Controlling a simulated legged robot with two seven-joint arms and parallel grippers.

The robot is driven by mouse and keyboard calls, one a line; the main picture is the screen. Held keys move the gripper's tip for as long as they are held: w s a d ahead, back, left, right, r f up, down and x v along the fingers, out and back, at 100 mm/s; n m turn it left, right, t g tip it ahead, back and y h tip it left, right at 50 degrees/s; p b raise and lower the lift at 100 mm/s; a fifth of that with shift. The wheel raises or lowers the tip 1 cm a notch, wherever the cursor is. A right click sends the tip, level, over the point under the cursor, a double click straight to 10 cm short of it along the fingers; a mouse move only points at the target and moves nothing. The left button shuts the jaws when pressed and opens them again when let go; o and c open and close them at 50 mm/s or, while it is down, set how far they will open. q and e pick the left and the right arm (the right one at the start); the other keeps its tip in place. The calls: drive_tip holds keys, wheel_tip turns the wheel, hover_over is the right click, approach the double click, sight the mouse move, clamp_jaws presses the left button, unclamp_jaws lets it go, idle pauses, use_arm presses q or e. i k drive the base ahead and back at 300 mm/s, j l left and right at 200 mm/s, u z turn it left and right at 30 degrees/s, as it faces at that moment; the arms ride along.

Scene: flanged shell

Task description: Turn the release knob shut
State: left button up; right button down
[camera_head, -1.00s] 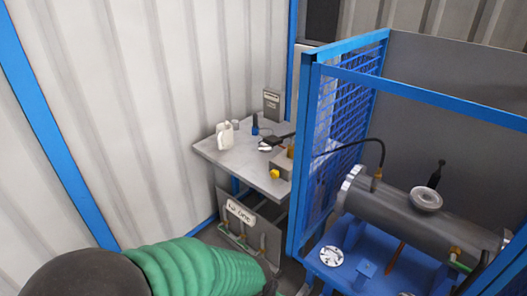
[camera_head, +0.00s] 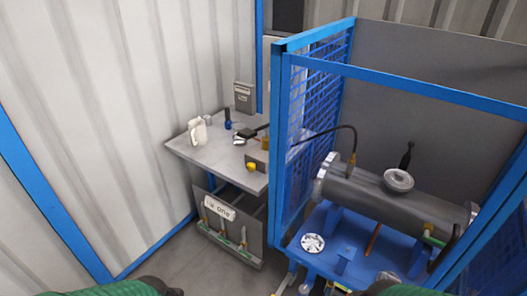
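A small yellow knob (camera_head: 251,167) sits at the front of a small block-shaped device (camera_head: 258,157) on the grey bench. It is the only knob that stands out there, but whether it is the release knob, and how far it is turned, is too small to tell. A dark hose (camera_head: 325,130) runs from near this device to a brass fitting (camera_head: 351,160) on the steel flanged shell (camera_head: 395,203). Parts of my green-sleeved arms show at the bottom edge, left and right of centre. Neither gripper can be made out.
The grey bench (camera_head: 190,152) carries a white jug (camera_head: 198,131), a blue bottle and dark tools. A blue frame with a mesh side (camera_head: 318,90) stands between bench and shell. A signed panel with valves (camera_head: 228,228) is below the bench. Bare floor lies in front.

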sight(251, 167)
drive_tip(key=i+u, duration=0.1)
drive_tip(key=i, duration=0.85)
